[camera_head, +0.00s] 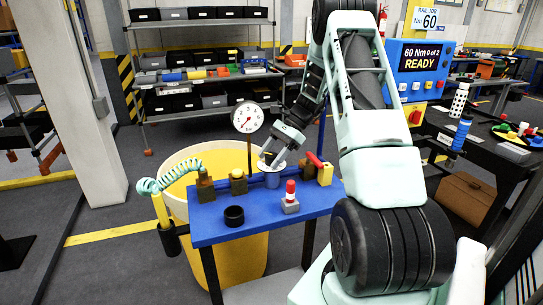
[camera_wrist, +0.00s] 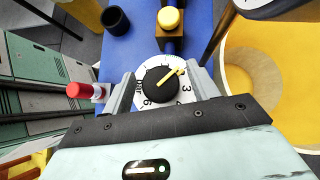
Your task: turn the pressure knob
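The pressure knob (camera_wrist: 160,80) is a round black knob with a yellow pointer, on a white numbered dial marked "bar". The pointer slants up and right, its tip to the upper right of the knob. My gripper (camera_wrist: 160,72) is open, with one finger on each side of the knob; white dial shows between fingers and knob. In the head view, my gripper (camera_head: 270,160) reaches down over a blue-grey round housing (camera_head: 272,180) on the blue bench (camera_head: 215,232); the knob's face is mostly hidden there. A round white gauge (camera_head: 247,117) with a red needle stands behind.
Close by on the bench are a yellow button (camera_head: 238,174), a red-handled yellow valve (camera_head: 323,172), a red-topped post (camera_head: 290,196) and a black cup (camera_head: 233,215). A teal coiled hose (camera_head: 165,180) hangs at left. A yellow bin (camera_head: 245,262) stands behind and below. A display (camera_head: 418,62) reads "READY".

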